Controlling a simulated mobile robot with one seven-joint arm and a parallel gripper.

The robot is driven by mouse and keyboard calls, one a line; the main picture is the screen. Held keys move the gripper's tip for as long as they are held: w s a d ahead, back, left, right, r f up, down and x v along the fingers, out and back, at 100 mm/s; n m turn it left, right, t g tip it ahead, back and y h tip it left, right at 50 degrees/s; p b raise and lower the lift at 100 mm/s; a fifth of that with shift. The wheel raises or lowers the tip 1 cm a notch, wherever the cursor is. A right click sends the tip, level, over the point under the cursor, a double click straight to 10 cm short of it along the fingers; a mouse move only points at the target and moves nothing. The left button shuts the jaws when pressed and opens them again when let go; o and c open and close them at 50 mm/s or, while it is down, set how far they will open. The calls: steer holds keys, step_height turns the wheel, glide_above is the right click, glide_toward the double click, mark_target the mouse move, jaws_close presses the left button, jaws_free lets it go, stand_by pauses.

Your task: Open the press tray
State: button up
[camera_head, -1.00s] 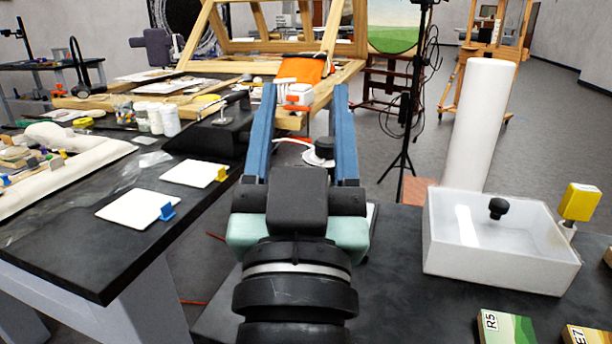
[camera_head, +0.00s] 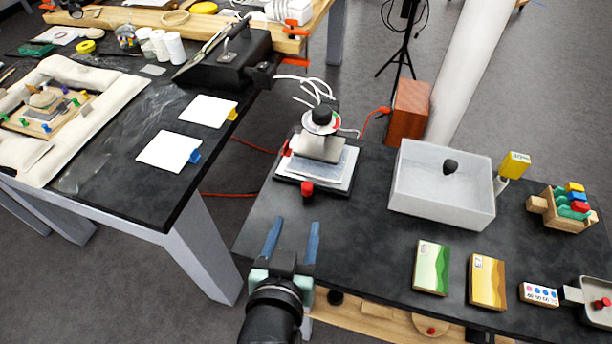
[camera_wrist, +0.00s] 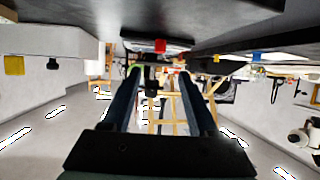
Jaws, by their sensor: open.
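The press (camera_head: 318,148) stands on the dark table, with a black knob (camera_head: 322,115) and a round dial on top and a white block over a flat white plate. A red handle (camera_head: 307,189) sticks out at the front of its low base; the tray seems to be this flat base part, and I see no gap showing it pulled out. My gripper (camera_head: 293,226) is open and empty, in front of and slightly below the red handle in the picture, its blue fingers apart from it. The wrist view, which looks upside down, shows the red handle (camera_wrist: 160,46) beyond the fingers.
A white open basin (camera_head: 440,205) stands right of the press, with a yellow-topped item (camera_head: 516,164) beside it. Green (camera_head: 431,268) and yellow (camera_head: 488,281) cards lie at the front right. Another table with white tiles (camera_head: 169,151) is at left, across a floor gap.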

mark_target(306, 190)
steer(key=x, duration=1.3)
steer(key=shift+r, duration=0.1)
jaws_close()
stand_by(1.0)
